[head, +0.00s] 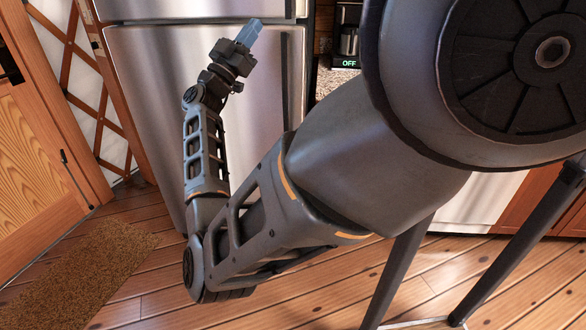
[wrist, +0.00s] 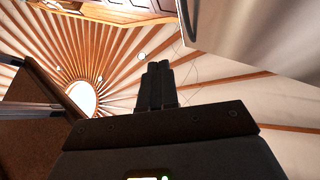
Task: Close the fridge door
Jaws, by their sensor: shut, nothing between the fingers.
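The fridge (head: 150,75) is a tall stainless steel unit at the top left of the head view, with an upper section (head: 190,9) above a dark gap. A long dark vertical handle (head: 285,85) is near its right edge. I cannot tell how far any door stands open. My gripper (head: 252,28) is shut and empty, pointing up in front of the fridge near the gap. In the wrist view its fingers (wrist: 158,84) are together, and a steel surface (wrist: 262,30) with a dark curved edge is at upper right. Contact cannot be told; my arm hides the fridge's lower right.
A coffee machine (head: 348,38) stands on a speckled counter (head: 338,80) right of the fridge. A wooden door (head: 40,165) and lattice wall (head: 95,75) are at left.

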